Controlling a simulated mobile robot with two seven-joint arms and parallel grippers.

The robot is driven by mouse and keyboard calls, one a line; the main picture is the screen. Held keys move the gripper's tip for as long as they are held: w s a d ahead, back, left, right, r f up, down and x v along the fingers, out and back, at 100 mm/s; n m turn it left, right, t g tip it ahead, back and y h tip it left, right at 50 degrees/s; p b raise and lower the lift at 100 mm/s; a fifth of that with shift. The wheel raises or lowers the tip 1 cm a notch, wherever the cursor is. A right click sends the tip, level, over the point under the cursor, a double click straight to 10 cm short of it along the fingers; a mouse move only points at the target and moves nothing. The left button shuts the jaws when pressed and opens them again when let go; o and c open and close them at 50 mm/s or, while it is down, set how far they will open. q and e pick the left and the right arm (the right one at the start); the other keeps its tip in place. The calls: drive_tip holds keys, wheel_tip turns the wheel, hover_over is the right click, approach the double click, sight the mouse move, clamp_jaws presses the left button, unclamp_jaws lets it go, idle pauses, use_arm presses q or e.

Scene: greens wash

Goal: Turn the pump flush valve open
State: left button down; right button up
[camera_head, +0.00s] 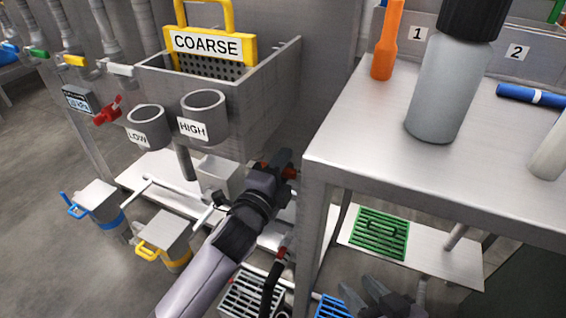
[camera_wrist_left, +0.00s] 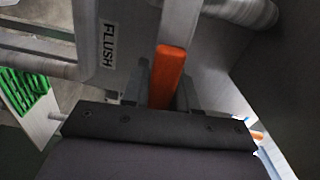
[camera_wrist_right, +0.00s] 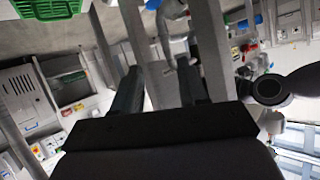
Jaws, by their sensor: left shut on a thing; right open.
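The flush valve's orange handle (camera_wrist_left: 169,72) stands between the two fingers of my left gripper (camera_wrist_left: 161,90) in the left wrist view. A white FLUSH label (camera_wrist_left: 107,45) is on the grey surface beside it. In the head view my left gripper (camera_head: 278,165) is beside the near leg of the steel table, and only a small red-orange bit shows at its tip. The left gripper is shut on the handle; the valve body is mostly hidden. My right gripper (camera_wrist_right: 160,88) is open, with nothing between its fingers. It shows dark at the bottom of the head view (camera_head: 378,295).
The steel table (camera_head: 345,140) on the right carries a grey bottle (camera_head: 445,90), an orange tool (camera_head: 386,40) and a blue tube (camera_head: 530,95). A green grate (camera_head: 380,233) lies on its lower shelf. LOW (camera_head: 145,125) and HIGH (camera_head: 203,115) cups stand below the COARSE sign (camera_head: 207,43).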

use_arm(q)
drive_tip(key=shift+w+a+r+n+p, duration=0.1)
drive_tip(key=shift+a+r+n+p, duration=0.15)
drive_tip(key=shift+r+n+p, duration=0.65)
drive_tip(key=shift+w+a+r+n+p, duration=0.15)
drive_tip(key=shift+r+n+p, duration=0.3)
drive_tip(key=shift+n+p, duration=0.85)
drive_tip(key=shift+w+a+r+n+p, duration=0.1)
drive_tip(key=shift+a+r+n+p, duration=0.2)
drive_tip(key=shift+r+n+p, duration=0.75)
use_arm(e)
drive_tip(key=shift+s+d+f+m+g+h, duration=0.15)
drive_tip(key=shift+s+d+h, duration=0.25)
drive_tip(key=shift+d, duration=0.45)
drive_tip(key=shift+s+d+f+m+g+h, duration=0.1)
drive_tip(key=shift+s+d+f+g+h, duration=0.25)
drive_tip(key=shift+d, duration=0.5)
drive_tip(key=shift+s+d+m+g+h, duration=0.1)
drive_tip(key=shift+s+d+h, duration=0.35)
drive_tip(key=shift+d, duration=0.4)
use_arm(q)
drive_tip(key=shift+f, duration=0.35)
use_arm(e)
drive_tip(key=shift+s+f, duration=0.1)
use_arm(q)
drive_tip(key=c, duration=1)
unclamp_jaws()
drive_tip(key=shift+o, duration=0.2)
drive_tip(key=shift+s, duration=0.1)
